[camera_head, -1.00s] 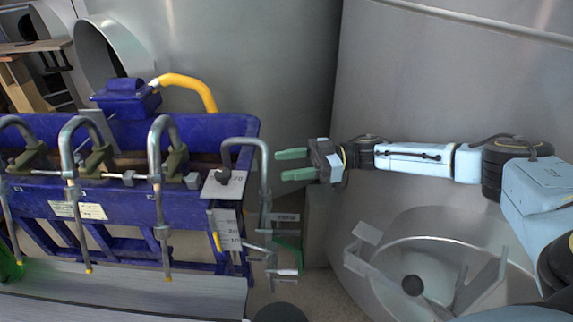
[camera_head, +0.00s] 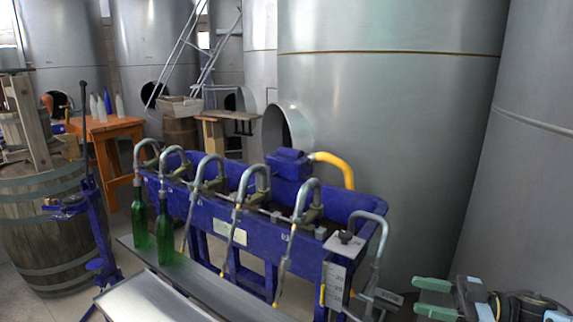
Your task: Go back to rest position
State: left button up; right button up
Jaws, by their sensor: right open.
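My right gripper (camera_head: 437,298) is at the lower right of the head view, its two green fingers apart and pointing left. Nothing is between them. It is right of the blue bottling machine (camera_head: 210,212) and apart from it as seen here. Only the gripper and a short piece of my right arm show; the rest is cut off by the picture edge. My left gripper does not show.
Two green bottles (camera_head: 165,235) stand upright at the machine's left spouts, by a metal shelf (camera_head: 190,272). A wooden barrel (camera_head: 45,235) and an orange table (camera_head: 104,130) are at left. Large steel tanks (camera_head: 390,110) stand behind. Some floor shows at the lower left.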

jog(key=s+a+f+m+t+h, duration=0.1)
jog(key=a+f+m+t+h, duration=0.25)
jog(key=a, duration=0.55)
jog(key=a+f+m+t+h, duration=0.3)
jog(key=a+f, duration=0.2)
jog(key=a, duration=0.4)
jog(key=s+d+f+m+g+h, duration=0.2)
jog(key=s+d+g+h, duration=0.15)
jog(key=s, duration=0.45)
jog(key=s+d+f+m+g+h, duration=0.2)
jog(key=s+d+f+g+h, duration=0.15)
jog(key=s, duration=0.55)
jog(key=s+d+f+m+g+h, duration=0.25)
jog(key=s+d, duration=0.25)
jog(key=s, duration=0.3)
notch_tip(320, 180, down, 25)
jog(key=s+n+g, duration=0.1)
jog(key=s, duration=0.2)
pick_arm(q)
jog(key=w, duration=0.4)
pick_arm(e)
jog(key=s+d+f+g, duration=0.1)
jog(key=s+d+f, duration=0.1)
jog(key=s+f, duration=1.2)
jog(key=shift+s+d+h, duration=0.4)
jog(key=shift+s, duration=0.45)
